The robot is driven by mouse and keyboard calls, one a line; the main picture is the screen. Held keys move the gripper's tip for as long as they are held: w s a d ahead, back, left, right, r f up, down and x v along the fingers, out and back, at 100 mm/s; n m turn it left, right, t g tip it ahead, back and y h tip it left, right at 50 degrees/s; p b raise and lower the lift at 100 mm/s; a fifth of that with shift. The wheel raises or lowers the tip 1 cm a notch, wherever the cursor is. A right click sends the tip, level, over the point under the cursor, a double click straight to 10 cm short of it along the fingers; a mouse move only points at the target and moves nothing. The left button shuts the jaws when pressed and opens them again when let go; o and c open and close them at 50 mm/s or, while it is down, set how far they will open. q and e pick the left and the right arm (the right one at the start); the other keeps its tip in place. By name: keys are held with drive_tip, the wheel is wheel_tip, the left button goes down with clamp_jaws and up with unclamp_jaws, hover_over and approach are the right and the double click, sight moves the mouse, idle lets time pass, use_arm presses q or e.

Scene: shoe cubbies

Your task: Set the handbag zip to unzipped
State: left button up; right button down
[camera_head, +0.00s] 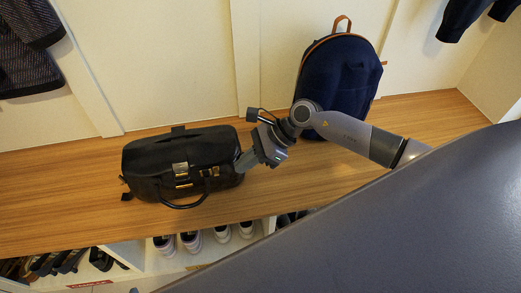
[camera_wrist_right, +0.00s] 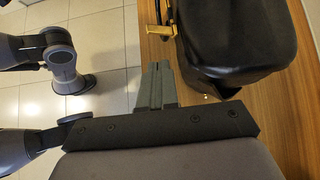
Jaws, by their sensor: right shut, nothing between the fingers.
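A black handbag (camera_head: 165,165) with gold clasps lies on the wooden bench top, its handle loop toward the front edge. It also shows at the upper right of the right wrist view (camera_wrist_right: 235,45). My right gripper (camera_head: 240,163) is at the bag's right end in the head view. In the right wrist view its fingers (camera_wrist_right: 157,75) are together and empty, beside the bag. Whether the fingertips touch the bag I cannot tell. The zip and its state are too small to make out. My left gripper is not in view.
A dark blue backpack (camera_head: 338,85) stands behind my right arm against the wall. The wooden bench top (camera_head: 60,215) is clear left of the handbag. Several shoes (camera_head: 191,240) sit in cubbies below. Clothes (camera_head: 28,45) hang at the upper left.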

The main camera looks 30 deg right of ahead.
sight(213, 168)
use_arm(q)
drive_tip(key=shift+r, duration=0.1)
use_arm(e)
drive_tip(key=a, duration=0.1)
drive_tip(key=w+a, duration=0.1)
drive_tip(key=a, duration=0.1)
drive_tip(key=shift+a+r, duration=0.2)
drive_tip(key=a, duration=0.2)
drive_tip(key=w+a, duration=0.1)
drive_tip(key=a, duration=0.1)
drive_tip(key=shift+b, duration=0.35)
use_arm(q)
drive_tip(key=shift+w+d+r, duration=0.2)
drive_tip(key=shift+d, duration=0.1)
use_arm(e)
drive_tip(key=shift+a, duration=0.25)
